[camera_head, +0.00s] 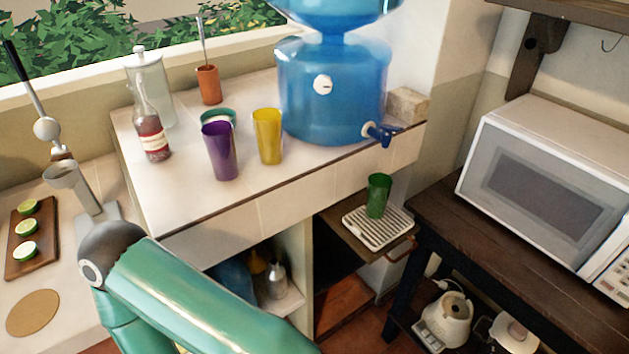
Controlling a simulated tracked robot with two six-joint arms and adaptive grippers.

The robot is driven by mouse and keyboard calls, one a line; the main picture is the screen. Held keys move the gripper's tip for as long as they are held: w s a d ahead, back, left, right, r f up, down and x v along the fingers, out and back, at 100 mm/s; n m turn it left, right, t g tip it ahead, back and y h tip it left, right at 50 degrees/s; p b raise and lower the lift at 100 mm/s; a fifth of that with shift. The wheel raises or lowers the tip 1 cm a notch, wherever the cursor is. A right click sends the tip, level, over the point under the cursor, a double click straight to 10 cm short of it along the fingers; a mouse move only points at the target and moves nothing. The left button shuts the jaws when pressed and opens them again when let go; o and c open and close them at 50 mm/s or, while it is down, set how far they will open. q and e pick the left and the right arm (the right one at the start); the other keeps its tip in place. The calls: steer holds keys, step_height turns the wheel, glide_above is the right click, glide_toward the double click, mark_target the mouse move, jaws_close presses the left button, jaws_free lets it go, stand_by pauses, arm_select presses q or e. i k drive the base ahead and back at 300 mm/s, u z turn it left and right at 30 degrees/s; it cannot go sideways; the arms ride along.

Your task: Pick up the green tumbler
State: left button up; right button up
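The green tumbler (379,195) stands upright on a white ribbed drip tray (391,235). The tray sits on a small wooden shelf below the counter edge, under the blue dispenser's tap (380,133). The tumbler looks unobstructed, with nothing touching its sides. A teal arm of mine with a grey joint crosses the lower left of the view, well to the left of the tumbler. Neither of my grippers shows, so whether they are open or holding anything is hidden.
Purple (221,152) and yellow (267,137) tumblers, a bottle (150,125) and a large blue water dispenser (331,92) stand on the tiled counter (190,200). A microwave (555,180) stands on a dark wooden table (450,222) right of the tray. A citrus press (70,178) stands at left.

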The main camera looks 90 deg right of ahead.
mark_target(379, 185)
steer(key=k, duration=0.85)
steer(key=z, duration=0.85)
steer(key=k, duration=0.55)
steer(key=z, duration=0.6)
steer(key=i, duration=0.4)
steer(key=u, duration=0.3)
steer(key=k, duration=0.45)
steer(key=z, duration=0.1)
steer(key=i, duration=0.4)
steer(key=z, duration=0.05)
